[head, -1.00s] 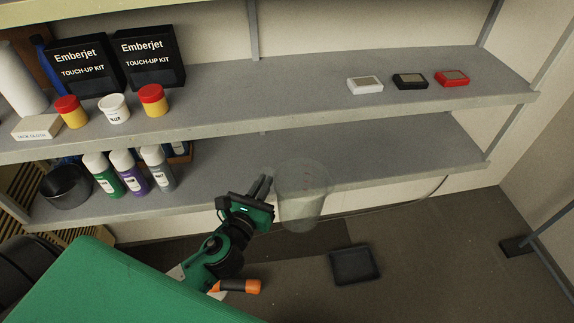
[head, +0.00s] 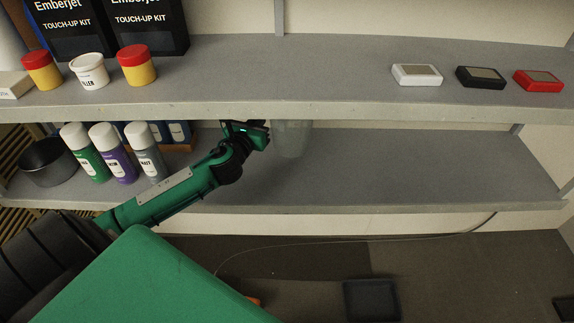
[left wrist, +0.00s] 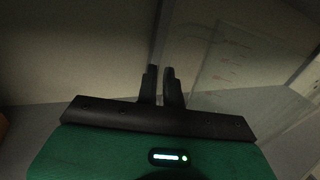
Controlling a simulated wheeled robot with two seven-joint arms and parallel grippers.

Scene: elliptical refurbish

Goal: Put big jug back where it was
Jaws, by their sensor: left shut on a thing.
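The big jug (head: 291,140) is clear and see-through. It is over the lower shelf (head: 400,175), its top hidden behind the upper shelf's front edge. My left gripper (head: 268,127) reaches in from the left and is shut on the jug's left side. In the left wrist view, the two dark fingers (left wrist: 160,85) are close together at the jug's edge, and the clear jug wall (left wrist: 225,65) with red marks fills the right side. I cannot tell whether the jug's base touches the shelf. My right gripper is not in view.
The upper shelf (head: 330,70) is close above the gripper. The lower shelf is clear right of the jug. A black tray (head: 371,300) lies on the floor.

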